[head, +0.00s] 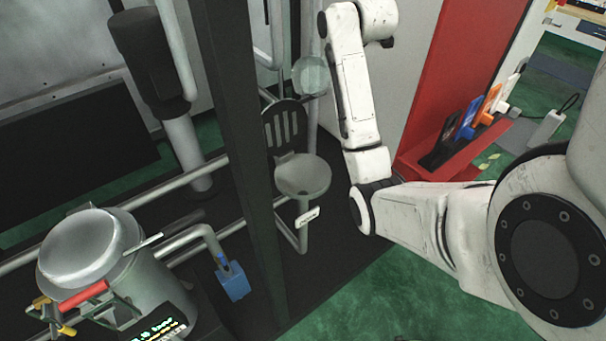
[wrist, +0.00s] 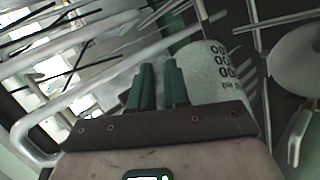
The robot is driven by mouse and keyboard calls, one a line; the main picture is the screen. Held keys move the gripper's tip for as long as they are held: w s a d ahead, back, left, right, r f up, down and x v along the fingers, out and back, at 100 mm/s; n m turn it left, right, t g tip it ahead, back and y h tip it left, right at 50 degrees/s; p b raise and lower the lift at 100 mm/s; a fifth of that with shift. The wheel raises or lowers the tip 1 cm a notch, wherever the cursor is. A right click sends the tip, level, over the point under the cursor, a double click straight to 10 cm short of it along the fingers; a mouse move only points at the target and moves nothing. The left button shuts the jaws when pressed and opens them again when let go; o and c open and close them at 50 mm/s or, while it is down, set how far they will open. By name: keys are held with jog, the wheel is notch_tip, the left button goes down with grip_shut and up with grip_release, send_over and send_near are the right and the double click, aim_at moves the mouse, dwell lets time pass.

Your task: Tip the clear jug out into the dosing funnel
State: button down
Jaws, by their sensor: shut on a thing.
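The clear jug (head: 311,76) is held in the air, above and slightly right of the dosing funnel (head: 303,178), apart from it. In the wrist view the jug (wrist: 212,72) shows printed marks on its pale wall. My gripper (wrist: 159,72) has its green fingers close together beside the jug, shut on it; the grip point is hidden. In the head view my arm hides the gripper. The funnel is a grey open bowl on a stem with a white tag; a grey bowl (wrist: 297,60), likely the funnel, shows at right in the wrist view. The jug's contents and exact tilt are unclear.
A dark upright post (head: 245,130) stands left of the funnel. A slotted dark plate (head: 284,127) rises behind the bowl. Pipes run around it. A metal vessel (head: 92,248) stands lower left. A red panel (head: 415,90) with a tool shelf is right of my arm.

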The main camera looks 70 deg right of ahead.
aim_at(318, 71)
jog(key=shift+w+d+f+m+g+y, duration=0.15)
jog(key=shift+d+f+y, duration=0.1)
jog(key=shift+f+y, duration=0.2)
jog(key=shift+s+d+f+m+g+y, duration=0.1)
jog(key=shift+d+f+m+g+y, duration=0.1)
jog(key=shift+f+y, duration=0.25)
jog(key=shift+w+d+r+y, duration=0.15)
jog(key=shift+d+r+y, duration=0.15)
jog(key=shift+r+y, duration=0.25)
jog(key=shift+d, duration=0.2)
jog(key=w+d+f+m+g+y, duration=0.1)
jog(key=d+f+g+y, duration=0.1)
jog(key=d+f+y, duration=0.2)
jog(key=shift+d+f+m+y, duration=0.2)
jog(key=shift+f+m+y, duration=0.25)
jog(key=shift+y, duration=0.9)
jog(key=shift+f, duration=0.1)
jog(key=shift+f, duration=0.1)
